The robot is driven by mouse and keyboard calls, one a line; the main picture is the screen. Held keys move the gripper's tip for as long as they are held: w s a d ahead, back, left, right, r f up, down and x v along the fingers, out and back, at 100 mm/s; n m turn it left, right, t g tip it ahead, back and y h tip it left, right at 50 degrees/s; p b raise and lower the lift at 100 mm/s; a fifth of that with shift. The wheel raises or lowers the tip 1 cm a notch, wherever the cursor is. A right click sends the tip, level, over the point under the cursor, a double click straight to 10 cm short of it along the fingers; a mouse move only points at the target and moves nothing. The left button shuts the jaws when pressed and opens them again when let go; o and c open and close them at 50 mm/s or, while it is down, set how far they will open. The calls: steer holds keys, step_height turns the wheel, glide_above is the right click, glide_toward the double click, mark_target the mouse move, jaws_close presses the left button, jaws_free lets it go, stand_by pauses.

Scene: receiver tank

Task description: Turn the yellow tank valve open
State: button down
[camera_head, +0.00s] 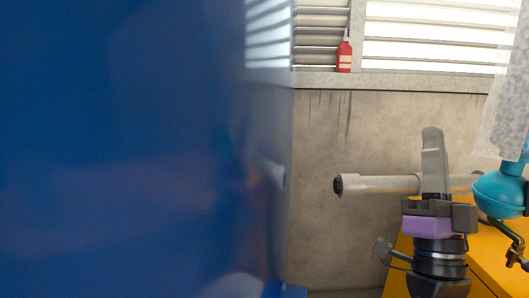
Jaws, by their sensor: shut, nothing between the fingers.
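A large smooth blue body (120,150), which may be the tank, fills the left half of the head view very close up. I cannot make out a yellow valve on it. My gripper (433,135) is at the right, pointing up, with its grey fingers together and empty. It is apart from the blue body in the picture, with bare wall showing between them.
A yellow-orange surface (490,262) is at the lower right. A teal rounded object (498,193) with dark fittings is at the right edge. A red bottle (344,57) stands on the sill under window blinds. A pale curtain hangs at upper right.

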steer(key=s+a+f+n+g+y, duration=0.1)
steer(key=s+f+n+g, duration=0.35)
steer(key=f, duration=0.75)
steer(key=s+a+f+n+g+y, duration=0.1)
steer(key=s+a+f+g, duration=0.1)
steer(key=s+f, duration=0.75)
steer(key=s+a+f+n+g+y, duration=0.1)
steer(key=s+f+g, duration=0.3)
steer(key=s+f, duration=0.5)
steer(key=s+f+n+g+y, duration=0.1)
steer(key=s+f+n+g, duration=0.2)
steer(key=s+f, duration=0.6)
steer(key=s+g, duration=0.1)
steer(key=s, duration=0.4)
steer(key=shift+a+f+y, duration=0.25)
steer(key=shift+a+y, duration=0.05)
steer(key=shift+a, duration=0.1)
